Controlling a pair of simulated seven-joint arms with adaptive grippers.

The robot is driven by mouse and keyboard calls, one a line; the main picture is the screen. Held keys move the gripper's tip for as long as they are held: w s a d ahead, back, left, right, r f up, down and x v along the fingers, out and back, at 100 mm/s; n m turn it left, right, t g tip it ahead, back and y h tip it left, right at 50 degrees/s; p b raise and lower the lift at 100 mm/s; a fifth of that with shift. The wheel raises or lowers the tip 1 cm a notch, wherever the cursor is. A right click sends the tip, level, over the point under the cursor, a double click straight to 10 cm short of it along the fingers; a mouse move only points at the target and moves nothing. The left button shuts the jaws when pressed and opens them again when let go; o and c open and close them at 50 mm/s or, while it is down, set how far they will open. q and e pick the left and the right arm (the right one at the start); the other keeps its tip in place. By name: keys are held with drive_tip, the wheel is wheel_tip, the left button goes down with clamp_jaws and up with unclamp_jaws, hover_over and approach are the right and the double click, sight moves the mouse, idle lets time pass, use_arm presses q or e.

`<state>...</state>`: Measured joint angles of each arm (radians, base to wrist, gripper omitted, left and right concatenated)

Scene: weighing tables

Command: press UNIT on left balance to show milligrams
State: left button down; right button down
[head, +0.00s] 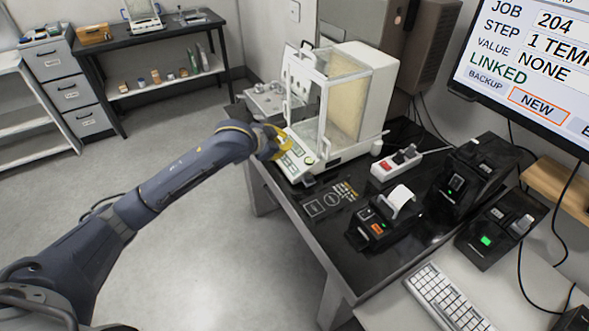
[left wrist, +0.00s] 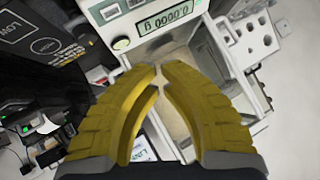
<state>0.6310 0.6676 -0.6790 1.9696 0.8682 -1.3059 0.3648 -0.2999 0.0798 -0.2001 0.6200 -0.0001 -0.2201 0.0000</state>
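The balance (head: 298,158) is a white instrument with a glass draft shield, standing on the dark table; its front panel has a small display and keys. In the left wrist view its display (left wrist: 165,18) appears upside down and seems to read 0.0000 g. The UNIT key's label is too small to read. My left gripper (head: 280,139) is at the balance's front panel, covering part of it; I cannot tell whether it touches. In the left wrist view its yellow fingers (left wrist: 159,68) have their tips together, with nothing held. My right gripper is not in view.
A printer (head: 378,222), a white power strip (head: 396,163) and black devices (head: 478,175) stand right of the balance. A monitor (head: 535,70) hangs at upper right. Another balance (head: 141,14) stands on a far table.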

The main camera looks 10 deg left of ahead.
sight(293, 169)
use_arm(q)
drive_tip(key=shift+f, duration=0.15)
drive_tip(key=shift+w+d+f, duration=0.35)
drive_tip(key=shift+f, duration=0.95)
drive_tip(key=shift+w+d+f, duration=0.4)
drive_tip(key=shift+f, duration=0.95)
drive_tip(key=shift+w+d+f, duration=0.35)
drive_tip(key=shift+f, duration=0.95)
drive_tip(key=c, duration=2.1)
unclamp_jaws()
clamp_jaws()
